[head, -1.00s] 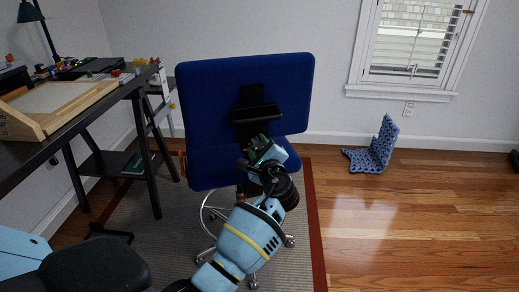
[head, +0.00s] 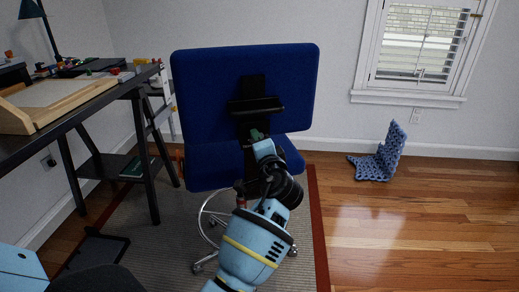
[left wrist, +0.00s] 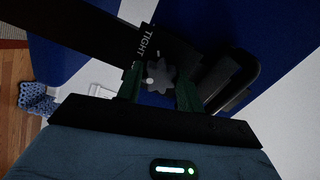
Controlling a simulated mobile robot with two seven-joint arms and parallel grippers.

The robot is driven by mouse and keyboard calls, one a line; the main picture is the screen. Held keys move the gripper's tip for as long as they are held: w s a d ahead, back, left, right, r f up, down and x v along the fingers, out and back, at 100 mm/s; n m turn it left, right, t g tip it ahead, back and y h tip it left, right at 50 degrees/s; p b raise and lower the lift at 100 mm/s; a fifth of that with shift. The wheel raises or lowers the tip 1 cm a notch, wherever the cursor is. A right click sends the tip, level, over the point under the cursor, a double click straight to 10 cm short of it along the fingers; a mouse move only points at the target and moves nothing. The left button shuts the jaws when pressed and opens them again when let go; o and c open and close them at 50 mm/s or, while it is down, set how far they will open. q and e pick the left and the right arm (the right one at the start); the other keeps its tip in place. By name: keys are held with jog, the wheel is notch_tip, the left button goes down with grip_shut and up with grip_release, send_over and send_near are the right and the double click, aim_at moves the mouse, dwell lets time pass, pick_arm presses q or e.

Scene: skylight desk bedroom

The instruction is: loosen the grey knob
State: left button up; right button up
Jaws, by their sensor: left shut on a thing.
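The blue office chair (head: 215,95) stands with its back towards me, a black bracket (head: 262,107) down its middle. The grey knob (left wrist: 158,77) is a lobed dark grey wheel on the black bracket, with the white word TIGHT (left wrist: 150,42) beside it. My left gripper (head: 257,136) reaches up to the bracket from below. In the left wrist view its green fingers (left wrist: 160,88) are on either side of the knob and shut on it. In the head view the knob is hidden by the gripper. My right gripper is not in view.
A black desk (head: 75,122) with a wooden drawing board (head: 60,103) stands at the left. The chair is on a grey rug (head: 150,240) with a red border. A blue perforated object (head: 380,160) lies by the right wall.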

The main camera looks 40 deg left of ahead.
pick_arm(q)
jog(key=n+b, duration=0.4)
jog(key=n, duration=0.2)
jog(key=shift+n, duration=0.3)
jog(key=shift+b, duration=0.35)
jog(key=o, duration=1)
jog(key=v, duration=0.7)
jog(key=shift+s+d, duration=0.25)
jog(key=shift+d, duration=0.05)
